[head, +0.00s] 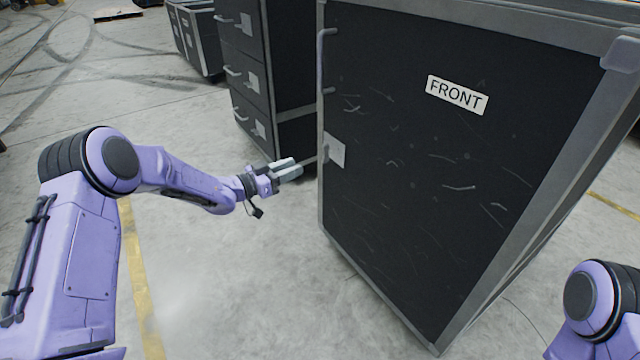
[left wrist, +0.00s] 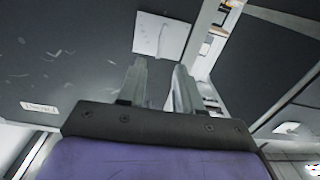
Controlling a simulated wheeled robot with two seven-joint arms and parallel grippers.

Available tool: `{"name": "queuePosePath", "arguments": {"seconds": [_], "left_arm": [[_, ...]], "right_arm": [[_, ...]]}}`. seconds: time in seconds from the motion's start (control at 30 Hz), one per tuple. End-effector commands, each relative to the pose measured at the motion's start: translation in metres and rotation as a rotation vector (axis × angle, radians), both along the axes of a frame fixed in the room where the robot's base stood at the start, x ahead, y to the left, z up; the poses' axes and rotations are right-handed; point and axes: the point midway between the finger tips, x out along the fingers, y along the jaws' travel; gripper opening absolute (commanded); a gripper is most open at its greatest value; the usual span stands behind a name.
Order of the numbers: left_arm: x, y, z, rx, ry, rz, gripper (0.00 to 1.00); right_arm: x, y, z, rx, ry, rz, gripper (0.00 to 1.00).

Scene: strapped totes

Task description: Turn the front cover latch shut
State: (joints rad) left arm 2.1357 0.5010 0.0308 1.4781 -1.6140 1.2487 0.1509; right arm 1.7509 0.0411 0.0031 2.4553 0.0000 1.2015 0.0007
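The front cover (head: 400,215) is the dark face of a large case marked FRONT (head: 457,95). Its latch is a pale plate (head: 337,150) with a thin grey lever at the cover's left edge. In the left wrist view the latch plate (left wrist: 172,37) lies just beyond the fingertips, with its thin lever crossing it. My left gripper (head: 297,167) is at the left of the latch, fingers pointing at it. In the left wrist view its fingers (left wrist: 158,70) are apart with nothing seen between them. Contact with the lever cannot be told. My right gripper is out of view.
A dark drawer cabinet (head: 290,60) with several handles stands behind and left of the case. More cases (head: 197,38) stand farther back. A thin vertical handle (head: 321,62) is on the cover's left edge above the latch.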

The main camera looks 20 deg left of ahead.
Motion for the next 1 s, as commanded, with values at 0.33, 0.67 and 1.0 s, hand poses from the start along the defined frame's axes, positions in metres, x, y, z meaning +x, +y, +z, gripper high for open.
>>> {"name": "queuePosePath", "arguments": {"seconds": [0.33,0.67,1.0], "left_arm": [[0.042,-0.025,0.001,0.037,-0.038,-0.026,0.34],[0.084,-0.058,0.003,0.034,-0.034,-0.024,0.34],[0.087,-0.06,0.005,0.032,-0.034,-0.023,0.18]], "right_arm": [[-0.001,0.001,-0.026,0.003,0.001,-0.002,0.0],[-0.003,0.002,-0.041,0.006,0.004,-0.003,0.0],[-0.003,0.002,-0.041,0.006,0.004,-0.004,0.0]]}}
